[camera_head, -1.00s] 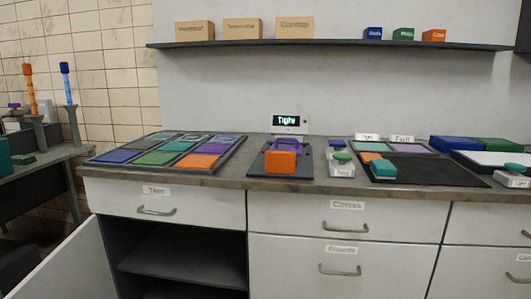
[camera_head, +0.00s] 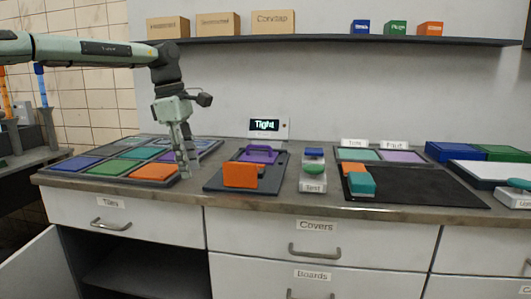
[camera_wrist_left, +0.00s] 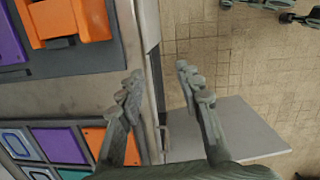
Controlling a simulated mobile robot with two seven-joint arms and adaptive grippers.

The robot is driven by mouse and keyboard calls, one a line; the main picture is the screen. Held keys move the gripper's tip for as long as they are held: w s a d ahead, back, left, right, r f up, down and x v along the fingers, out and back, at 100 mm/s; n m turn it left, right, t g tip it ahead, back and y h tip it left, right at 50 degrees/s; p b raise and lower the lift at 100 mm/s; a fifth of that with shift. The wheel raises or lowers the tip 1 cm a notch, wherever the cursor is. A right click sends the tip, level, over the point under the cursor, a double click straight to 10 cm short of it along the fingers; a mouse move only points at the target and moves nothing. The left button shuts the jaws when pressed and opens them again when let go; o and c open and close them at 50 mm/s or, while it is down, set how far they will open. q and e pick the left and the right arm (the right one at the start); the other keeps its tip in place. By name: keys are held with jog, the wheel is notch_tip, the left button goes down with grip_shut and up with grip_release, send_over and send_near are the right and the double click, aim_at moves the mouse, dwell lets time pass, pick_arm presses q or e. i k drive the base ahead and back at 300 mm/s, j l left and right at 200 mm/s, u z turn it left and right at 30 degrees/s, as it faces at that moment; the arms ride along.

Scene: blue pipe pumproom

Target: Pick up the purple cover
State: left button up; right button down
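A purple piece (camera_head: 258,154), apparently the purple cover, lies at the back of a dark board (camera_head: 218,184) on the counter. An orange block (camera_head: 240,174) stands in front of it. In the left wrist view the purple piece (camera_wrist_left: 10,38) is cut by the left edge, beside the orange piece (camera_wrist_left: 72,18). My left gripper (camera_head: 184,172) points down just left of the board, by the right edge of the tile tray. The left wrist view shows its fingers (camera_wrist_left: 161,84) apart with nothing between them. My right gripper is not in view.
The tile tray (camera_head: 178,177) holds several coloured tiles. A small display (camera_head: 265,125) reads "Tight". A shelf (camera_head: 350,40) runs above.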

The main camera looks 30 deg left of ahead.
aim_at(270, 158)
jog(key=i, duration=1.15)
